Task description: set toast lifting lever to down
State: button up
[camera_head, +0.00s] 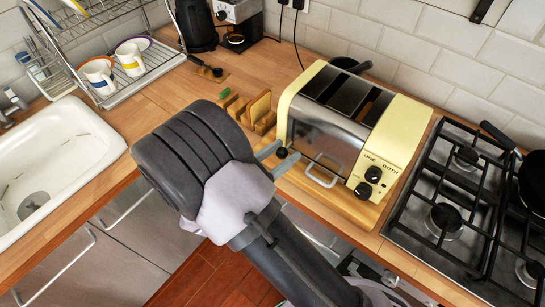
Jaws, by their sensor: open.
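A cream and chrome toaster (325,132) stands on a wooden board on the counter. Two black dials (368,183) are at the right of its front, and a chrome loop handle (322,175) sticks out low at the front. My gripper (277,159) is at the toaster's front left corner with its grey fingers apart. A small dark round knob (282,153) shows between or just beside the fingertips. It may be the lifting lever; contact cannot be told. My arm hides much of the area left of it.
A gas hob (446,217) with pans lies right of the toaster. Wooden slices and a toast rack (254,112) stand close left. A dish rack (150,62) with mugs and a white sink (60,165) are at the left. Tiled wall is behind.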

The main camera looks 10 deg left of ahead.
jog(key=p+v, duration=0.3)
jog(key=v, duration=1.4)
jog(key=shift+s+p, duration=0.2)
jog(key=shift+p, duration=0.15)
jog(key=shift+a, duration=0.15)
